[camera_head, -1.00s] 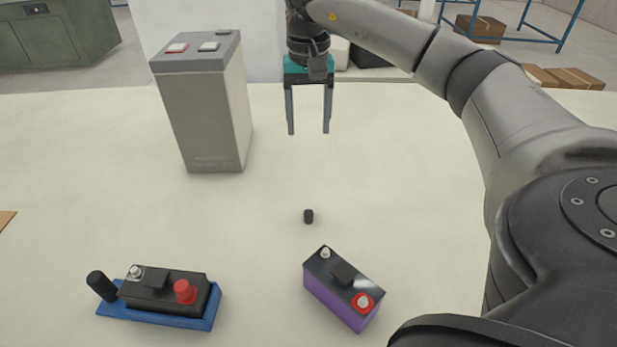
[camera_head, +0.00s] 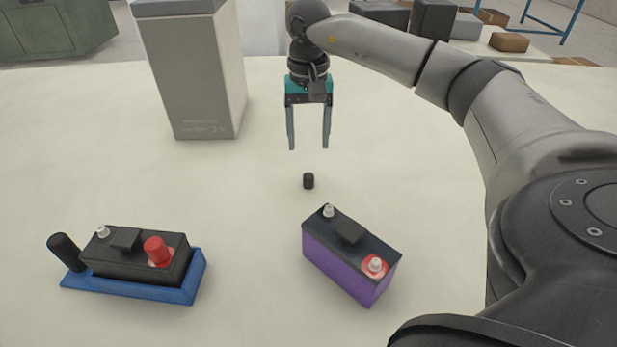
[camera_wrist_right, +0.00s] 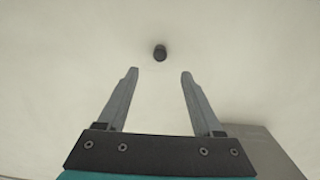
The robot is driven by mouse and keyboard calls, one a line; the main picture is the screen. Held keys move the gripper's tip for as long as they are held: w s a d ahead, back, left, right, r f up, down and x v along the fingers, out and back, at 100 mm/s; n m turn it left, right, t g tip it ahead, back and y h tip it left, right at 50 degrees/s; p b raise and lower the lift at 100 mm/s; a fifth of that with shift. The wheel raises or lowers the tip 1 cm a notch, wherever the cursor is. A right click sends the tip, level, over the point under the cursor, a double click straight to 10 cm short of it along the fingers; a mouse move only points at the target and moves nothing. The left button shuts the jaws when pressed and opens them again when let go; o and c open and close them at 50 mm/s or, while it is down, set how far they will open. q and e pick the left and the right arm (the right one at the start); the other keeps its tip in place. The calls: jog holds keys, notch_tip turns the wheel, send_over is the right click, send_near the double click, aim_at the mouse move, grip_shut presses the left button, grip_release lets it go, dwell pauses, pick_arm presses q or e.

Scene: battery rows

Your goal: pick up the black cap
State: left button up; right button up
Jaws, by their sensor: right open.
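The small black cap (camera_head: 308,181) stands alone on the pale table, just behind the purple battery in the head view. My right gripper (camera_head: 308,148) is open and empty, its fingers pointing down, above and beyond the cap. In the right wrist view the cap (camera_wrist_right: 160,53) lies ahead of the two open fingertips (camera_wrist_right: 159,72), roughly centred between them and not touched. My left gripper is not in view.
A purple battery (camera_head: 345,262) with one red terminal stands in front of the cap. A black battery (camera_head: 138,257) sits in a blue tray (camera_head: 150,290) at left, beside a black cylinder (camera_head: 65,251). A tall grey battery (camera_head: 195,80) stands left of my right gripper.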

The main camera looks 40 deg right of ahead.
aim_at(309, 175)
notch_tip(309, 175, down, 4)
jog(key=shift+b, duration=0.4)
jog(key=shift+f+b, duration=0.7)
jog(key=shift+f, duration=2.45)
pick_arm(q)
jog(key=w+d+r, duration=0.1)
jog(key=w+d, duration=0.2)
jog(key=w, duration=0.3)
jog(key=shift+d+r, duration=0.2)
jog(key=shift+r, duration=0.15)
pick_arm(e)
grip_shut()
